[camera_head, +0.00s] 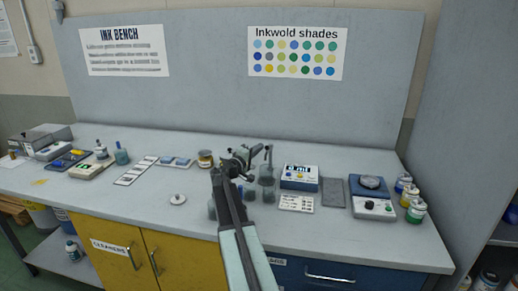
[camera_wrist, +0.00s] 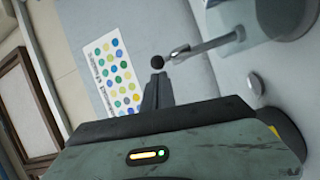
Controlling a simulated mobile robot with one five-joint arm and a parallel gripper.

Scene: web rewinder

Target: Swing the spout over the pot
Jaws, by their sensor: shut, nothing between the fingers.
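My gripper (camera_wrist: 157,90) shows in the wrist view with its dark fingers shut together and empty. A thin metal arm (camera_wrist: 205,46) with a black ball knob (camera_wrist: 157,62) at its end reaches out from a grey body; this looks like the spout. The knob is just beyond my fingertips; I cannot tell whether they touch. In the head view my gripper (camera_head: 240,160) is over the middle of the bench and partly hides the grey stand (camera_head: 267,170). A small tin with an amber band (camera_head: 205,159), perhaps the pot, stands just left of my gripper.
A blue-and-white meter (camera_head: 299,177), a blue scale (camera_head: 372,192) and several paint jars (camera_head: 416,210) stand to the right. Trays and bottles fill the left end. A grey panel stands behind.

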